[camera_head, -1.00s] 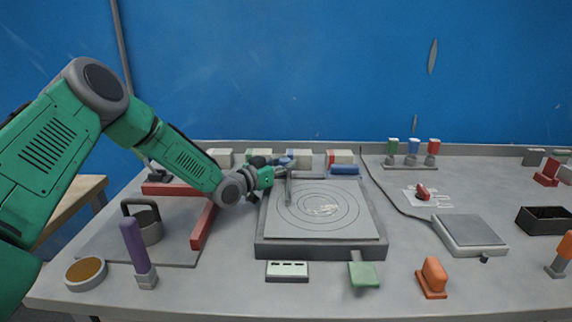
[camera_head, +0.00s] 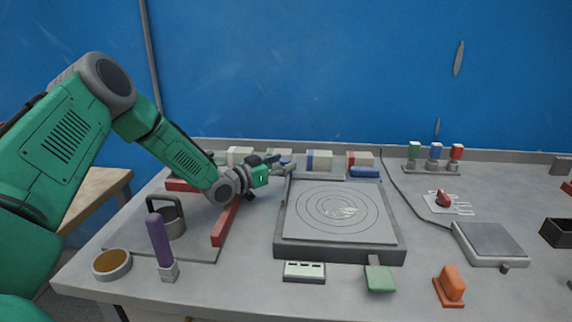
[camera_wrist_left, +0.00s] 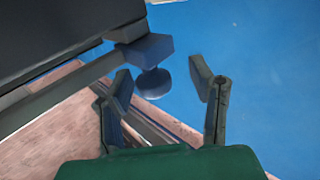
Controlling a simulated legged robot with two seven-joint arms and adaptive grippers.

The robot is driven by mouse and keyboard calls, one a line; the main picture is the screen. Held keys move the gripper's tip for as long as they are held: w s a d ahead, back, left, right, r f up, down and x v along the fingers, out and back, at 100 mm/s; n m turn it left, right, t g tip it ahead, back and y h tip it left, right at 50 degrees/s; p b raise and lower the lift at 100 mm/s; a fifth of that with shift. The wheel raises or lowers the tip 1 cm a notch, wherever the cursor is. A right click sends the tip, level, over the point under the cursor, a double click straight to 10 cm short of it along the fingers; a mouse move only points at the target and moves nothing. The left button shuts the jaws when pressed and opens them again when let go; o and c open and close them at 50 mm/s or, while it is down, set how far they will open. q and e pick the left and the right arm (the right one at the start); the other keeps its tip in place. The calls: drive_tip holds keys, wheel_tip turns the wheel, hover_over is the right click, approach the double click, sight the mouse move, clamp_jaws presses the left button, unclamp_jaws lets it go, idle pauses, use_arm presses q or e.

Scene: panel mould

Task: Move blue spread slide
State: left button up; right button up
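In the left wrist view a blue block (camera_wrist_left: 148,50) with a round blue knob (camera_wrist_left: 153,83) sits on a grey rail. I take this to be the blue spread slide. My left gripper (camera_wrist_left: 162,78) is open, with the knob between its fingertips, and no grip on it shows. In the head view my left gripper (camera_head: 284,169) is at the back left corner of the grey panel mould (camera_head: 340,252). Small blue parts beside it there are hard to make out. A blue bar (camera_head: 365,172) lies at the mould's back right. My right gripper is not in view.
A red angle frame (camera_head: 226,222), a grey handled weight (camera_head: 170,218) and a purple-handled tool (camera_head: 159,242) stand left of the mould. Pale blocks (camera_head: 320,160) line the back. A scale (camera_head: 488,243) and an orange-handled piece (camera_head: 451,285) are at right.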

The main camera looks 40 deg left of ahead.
use_arm(q)
drive_tip(key=shift+w+a+f, duration=0.1)
drive_tip(key=shift+w+f, duration=0.05)
drive_tip(key=shift+f, duration=0.05)
wheel_tip(320, 180, up, 9)
drive_tip(key=shift+f, duration=0.1)
drive_tip(key=shift+a+r, duration=0.15)
drive_tip(key=shift+r, duration=0.4)
idle(0.4)
